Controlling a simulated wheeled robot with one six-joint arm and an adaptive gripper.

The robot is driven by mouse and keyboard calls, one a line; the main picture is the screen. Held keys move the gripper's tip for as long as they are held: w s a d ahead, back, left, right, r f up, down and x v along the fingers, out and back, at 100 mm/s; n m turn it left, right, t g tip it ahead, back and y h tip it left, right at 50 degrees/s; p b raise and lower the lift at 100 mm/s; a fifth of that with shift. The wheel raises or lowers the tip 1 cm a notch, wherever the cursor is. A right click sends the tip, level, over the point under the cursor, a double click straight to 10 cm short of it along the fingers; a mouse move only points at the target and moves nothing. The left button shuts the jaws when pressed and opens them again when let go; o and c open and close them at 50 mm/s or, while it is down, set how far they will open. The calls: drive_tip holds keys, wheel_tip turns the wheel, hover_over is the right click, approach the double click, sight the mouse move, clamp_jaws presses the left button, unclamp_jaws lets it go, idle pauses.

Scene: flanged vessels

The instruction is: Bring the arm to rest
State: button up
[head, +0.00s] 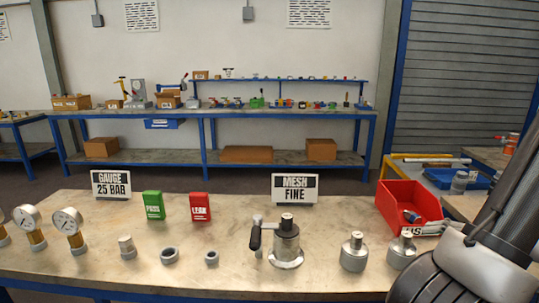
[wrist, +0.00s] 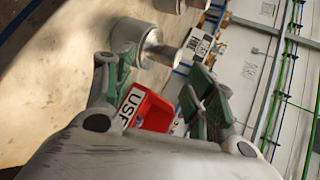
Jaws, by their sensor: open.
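My gripper (wrist: 160,82) shows in the wrist view with its two green-padded fingers spread apart. Nothing is between the pads. Behind the gap are a red bin (wrist: 155,112) with a white label and a metal cylinder fitting (wrist: 135,38); both appear apart from the fingers. In the head view my arm fills the lower right corner, beside the bench's right end. My fingertips cannot be made out there.
The bench (head: 105,212) carries gauges (head: 68,222), a flanged vessel with a black handle (head: 286,245), metal fittings (head: 354,252), and green (head: 153,205) and red (head: 200,207) blocks. A red bin (head: 405,203) stands at right, near my arm.

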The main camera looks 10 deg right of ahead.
drive_tip(key=s+a+r+n+g+h, duration=0.25)
drive_tip(key=s+a+r+g, duration=0.3)
drive_tip(key=g, duration=0.45)
drive_tip(key=w+a+r+n+t+h, duration=0.3)
drive_tip(key=w+a+r+n+h, duration=0.1)
drive_tip(key=a+r+n, duration=0.5)
wheel_tip(320, 180, up, 2)
drive_tip(key=shift+w+a+r+t+h, duration=0.2)
drive_tip(key=shift+w+a+t+h, duration=0.05)
drive_tip(key=shift+t+h, duration=0.15)
